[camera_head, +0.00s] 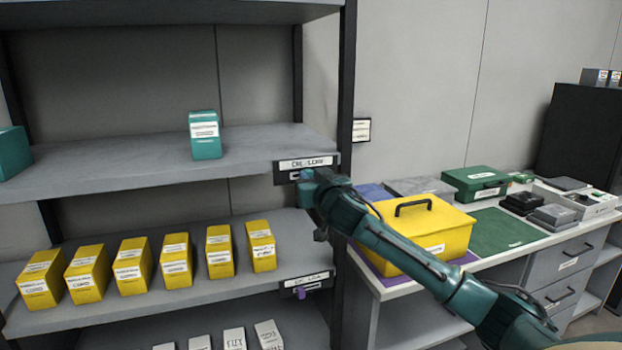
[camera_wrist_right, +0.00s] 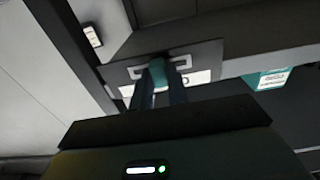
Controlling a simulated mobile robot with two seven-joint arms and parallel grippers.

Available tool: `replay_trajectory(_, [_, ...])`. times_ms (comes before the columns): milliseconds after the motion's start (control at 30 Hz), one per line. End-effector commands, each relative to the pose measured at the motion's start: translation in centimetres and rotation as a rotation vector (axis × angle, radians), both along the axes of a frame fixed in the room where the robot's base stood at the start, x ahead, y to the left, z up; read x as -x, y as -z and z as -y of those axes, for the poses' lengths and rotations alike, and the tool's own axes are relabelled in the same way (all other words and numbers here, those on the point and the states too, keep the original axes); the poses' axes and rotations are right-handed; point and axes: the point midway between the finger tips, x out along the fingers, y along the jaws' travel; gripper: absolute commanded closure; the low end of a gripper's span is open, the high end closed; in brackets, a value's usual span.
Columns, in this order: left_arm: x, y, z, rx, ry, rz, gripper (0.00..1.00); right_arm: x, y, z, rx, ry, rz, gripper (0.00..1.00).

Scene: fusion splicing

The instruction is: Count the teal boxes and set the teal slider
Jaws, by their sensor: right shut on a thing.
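A teal box (camera_head: 205,135) with a white label stands upright on the upper shelf. It also shows at the right of the wrist view (camera_wrist_right: 270,79). A second teal box (camera_head: 11,152) is cut off by the left edge of the head view. The dark slider plate (camera_head: 283,179) with a white label is on the shelf's front edge, by the right post. My right gripper (camera_head: 308,180) reaches this plate. In the right wrist view its two fingers are shut on the teal slider (camera_wrist_right: 157,73), near the slot's middle. My left gripper is not in view.
Several yellow boxes (camera_head: 174,262) stand in a row on the shelf below, with a purple slider (camera_head: 302,293) on that edge. White boxes (camera_head: 234,339) stand lower. A dark post (camera_head: 346,100) is beside the plate. A bench at right carries a yellow case (camera_head: 425,235) and green case (camera_head: 475,182).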

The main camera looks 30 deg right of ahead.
Motion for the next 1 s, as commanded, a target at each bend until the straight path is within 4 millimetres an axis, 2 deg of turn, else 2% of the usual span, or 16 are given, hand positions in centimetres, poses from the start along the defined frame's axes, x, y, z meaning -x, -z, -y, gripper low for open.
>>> replay_trajectory(100, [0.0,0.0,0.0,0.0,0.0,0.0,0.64,0.0,0.0,0.0,0.0,0.0,0.0,1.0])
replay_trajectory(467, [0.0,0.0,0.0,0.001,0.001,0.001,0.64,0.0,0.0,0.1,0.0,0.001,-0.001,1.0])
replay_trajectory(700, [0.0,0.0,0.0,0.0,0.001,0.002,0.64,0.6,0.2,2.6,0.0,0.002,-0.003,1.0])
replay_trajectory(967, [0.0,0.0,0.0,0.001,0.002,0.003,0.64,0.7,0.1,2.8,0.001,0.004,-0.002,1.0])
replay_trajectory(1000, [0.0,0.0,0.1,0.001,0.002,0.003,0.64,0.7,0.1,2.8,0.001,0.005,-0.002,0.81])
